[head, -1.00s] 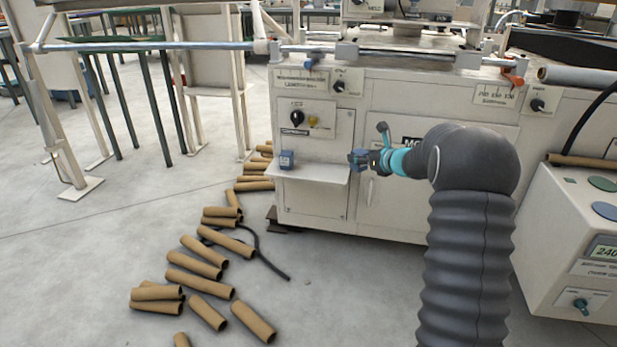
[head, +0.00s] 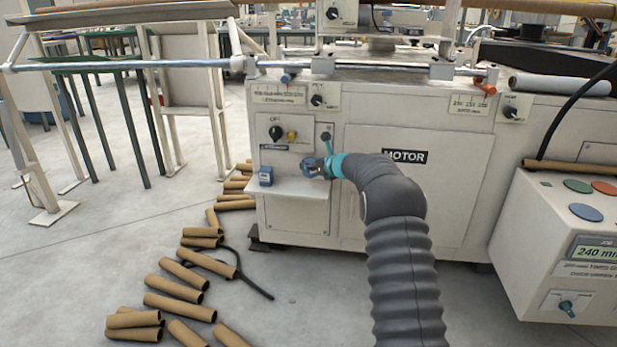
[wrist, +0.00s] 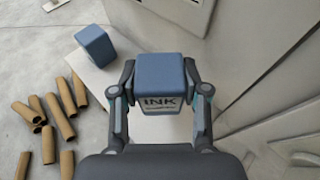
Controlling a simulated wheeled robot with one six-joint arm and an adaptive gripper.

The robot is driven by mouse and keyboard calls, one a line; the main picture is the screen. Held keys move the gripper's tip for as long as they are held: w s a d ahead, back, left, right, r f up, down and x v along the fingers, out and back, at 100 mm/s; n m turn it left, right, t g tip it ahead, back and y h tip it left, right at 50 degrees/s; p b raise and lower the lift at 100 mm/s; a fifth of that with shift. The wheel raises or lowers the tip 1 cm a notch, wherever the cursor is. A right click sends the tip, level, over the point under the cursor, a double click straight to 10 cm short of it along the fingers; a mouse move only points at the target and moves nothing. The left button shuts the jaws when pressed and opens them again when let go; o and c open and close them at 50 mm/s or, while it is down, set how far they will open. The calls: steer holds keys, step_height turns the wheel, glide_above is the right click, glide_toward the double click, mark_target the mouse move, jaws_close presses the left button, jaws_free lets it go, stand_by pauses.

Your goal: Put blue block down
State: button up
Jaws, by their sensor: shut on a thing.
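My gripper (wrist: 160,72) is shut on a blue block (wrist: 160,84) with a pale front face marked INK. The fingers press its left and right sides in the wrist view. In the head view my gripper (head: 315,167) is over the right part of the small white shelf (head: 300,188) on the machine front. Whether the held block touches the shelf is unclear. A second, similar blue block (head: 266,176) stands on the shelf's left end. It also shows at the upper left in the wrist view (wrist: 96,46), apart from the held block.
The machine's front panel (head: 284,130) with knobs rises just behind the shelf. Several cardboard tubes (head: 180,305) lie on the floor at left. A control box (head: 560,230) stands at right. Bare shelf shows between the two blocks.

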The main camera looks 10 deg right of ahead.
mark_target(314, 176)
steer(key=shift+w+a+f, duration=0.3)
steer(key=shift+w+a, duration=0.05)
steer(key=shift+f+b, duration=0.65)
steer(key=shift+f, duration=1.25)
steer(key=shift+f, duration=0.15)
steer(key=shift+f, duration=0.1)
steer(key=o, duration=1.2)
